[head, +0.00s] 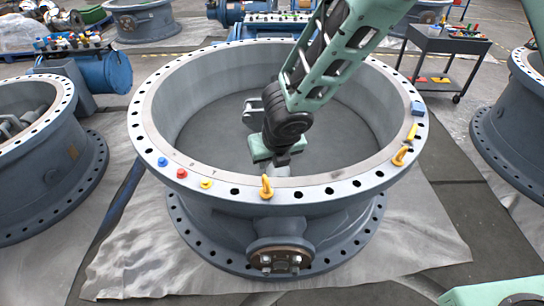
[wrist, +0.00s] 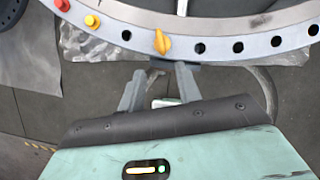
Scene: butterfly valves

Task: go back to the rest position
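My gripper (head: 280,164) hangs over the inside of the large grey butterfly valve (head: 300,195), near its front rim in the head view. In the wrist view my gripper (wrist: 168,72) shows two grey fingers standing apart. No held object shows between the fingers; a small pale patch shows at their base. The valve's flange ring (wrist: 220,45) runs across the top of the wrist view, with a yellow lifting eye (wrist: 162,42) just beyond the fingertips. My arm hides part of the valve's far rim and interior.
Blue (head: 162,161), red (head: 181,173) and yellow (head: 206,183) pieces sit on the flange. Lifting eyes (head: 266,187) (head: 400,156) stand up from it. A blue block (head: 417,108) lies at right. Other valves (head: 40,150) (head: 515,130) flank it; a dark cart (head: 445,55) stands behind.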

